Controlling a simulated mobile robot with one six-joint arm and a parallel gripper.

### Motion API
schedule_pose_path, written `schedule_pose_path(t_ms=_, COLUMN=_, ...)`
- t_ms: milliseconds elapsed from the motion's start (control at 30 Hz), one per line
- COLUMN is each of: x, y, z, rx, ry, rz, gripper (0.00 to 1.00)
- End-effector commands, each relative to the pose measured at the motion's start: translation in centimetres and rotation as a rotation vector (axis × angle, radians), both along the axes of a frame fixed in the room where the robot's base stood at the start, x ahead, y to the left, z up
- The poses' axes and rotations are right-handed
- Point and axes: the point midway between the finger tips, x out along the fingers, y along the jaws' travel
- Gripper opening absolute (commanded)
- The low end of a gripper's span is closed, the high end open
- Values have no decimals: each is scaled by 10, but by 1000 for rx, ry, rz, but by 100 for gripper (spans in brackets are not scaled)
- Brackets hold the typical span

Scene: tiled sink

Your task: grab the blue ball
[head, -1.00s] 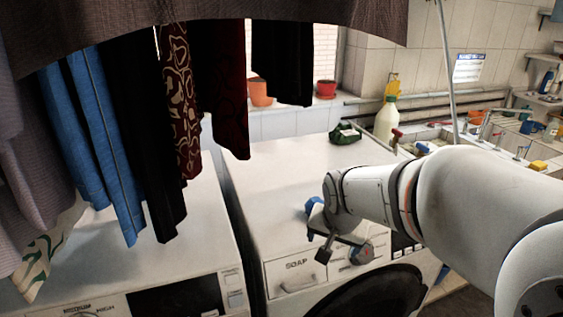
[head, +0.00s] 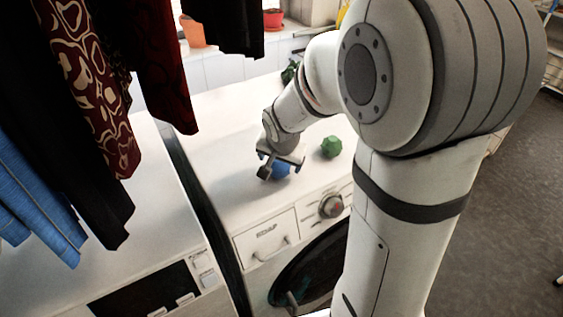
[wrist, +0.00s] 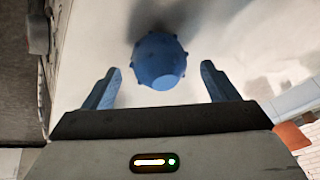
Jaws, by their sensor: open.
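The blue ball (head: 281,169) sits on the white top of the washing machine (head: 225,190), partly hidden behind my gripper in the head view. In the wrist view the knobbly blue ball (wrist: 159,60) lies just beyond the fingertips, about midway between them. My gripper (wrist: 161,78) is open and empty, with one blue finger to each side of the ball's line. In the head view my gripper (head: 281,166) is low over the machine top, close to the ball. I cannot tell whether it touches the ball.
A green ball (head: 331,147) stands on the machine top just right of my gripper. Hanging clothes (head: 95,90) fill the left. Flower pots (head: 193,31) stand at the back by the window. The soap drawer (head: 266,240) and knob (head: 331,206) are on the machine's front.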

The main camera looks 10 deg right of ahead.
Motion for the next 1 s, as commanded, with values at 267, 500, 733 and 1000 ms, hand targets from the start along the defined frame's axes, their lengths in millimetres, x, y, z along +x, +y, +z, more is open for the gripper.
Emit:
schedule_pose_path(t_ms=267, x=10, y=2, z=-22, rx=-1, ry=2, rz=7, gripper=80)
schedule_pose_path(t_ms=500, x=10, y=2, z=-22, rx=-1, ry=0, rz=8, gripper=79)
schedule_pose_path(t_ms=733, x=10, y=2, z=-22, rx=-1, ry=0, rz=8, gripper=60)
schedule_pose_path(t_ms=1000, x=10, y=2, z=-22, rx=-1, ry=0, rz=9, gripper=38)
